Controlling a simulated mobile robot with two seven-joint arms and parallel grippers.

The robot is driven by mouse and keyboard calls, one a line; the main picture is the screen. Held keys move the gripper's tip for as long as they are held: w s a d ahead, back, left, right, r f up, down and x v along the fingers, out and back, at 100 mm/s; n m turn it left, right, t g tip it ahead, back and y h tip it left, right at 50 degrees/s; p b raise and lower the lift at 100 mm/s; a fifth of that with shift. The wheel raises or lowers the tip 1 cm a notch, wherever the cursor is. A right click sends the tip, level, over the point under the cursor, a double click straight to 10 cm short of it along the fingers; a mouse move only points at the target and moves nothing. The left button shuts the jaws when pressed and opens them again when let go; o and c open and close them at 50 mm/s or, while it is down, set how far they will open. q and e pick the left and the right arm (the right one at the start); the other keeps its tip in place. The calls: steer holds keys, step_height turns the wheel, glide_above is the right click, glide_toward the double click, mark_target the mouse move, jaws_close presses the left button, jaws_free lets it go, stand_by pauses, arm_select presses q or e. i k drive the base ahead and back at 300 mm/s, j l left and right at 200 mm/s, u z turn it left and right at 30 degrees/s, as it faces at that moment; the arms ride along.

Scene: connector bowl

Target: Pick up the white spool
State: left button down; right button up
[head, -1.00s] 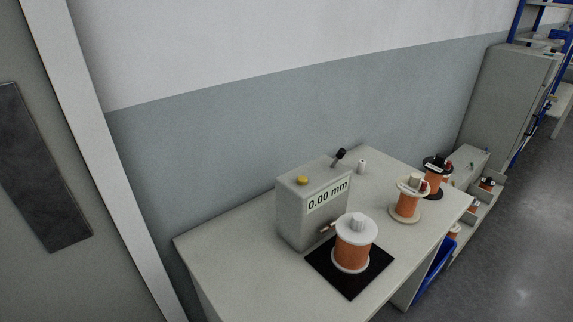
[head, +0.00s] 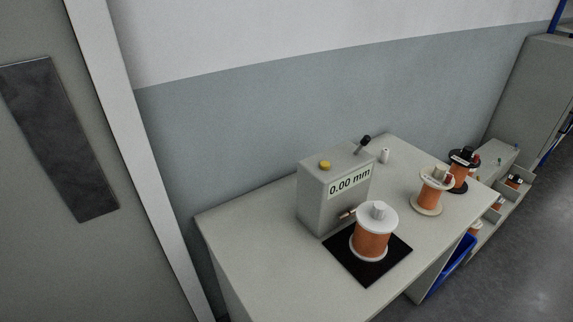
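The white spool (head: 373,238), with white flanges and copper-coloured wire, stands upright on a black mat (head: 341,265) on the table. It is right in front of a grey measuring box (head: 318,205) whose display reads 0.00 mm. A small copper-tipped part of the box reaches toward the spool's upper flange; I cannot tell if they touch. Neither of my grippers shows in the head view.
A cream spool (head: 433,192) and a black spool (head: 460,172) stand farther back on the grey table (head: 262,245). A small white cylinder (head: 385,156) stands behind the box. The table's front left is bare. A wall runs behind; bins and a blue container (head: 452,262) lie right.

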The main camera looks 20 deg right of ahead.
mark_target(376, 221)
steer(key=l+z, duration=0.2)
steer(key=z, duration=0.25)
steer(key=k+l+z, duration=0.1)
steer(key=z, duration=0.3)
steer(key=l, duration=0.1)
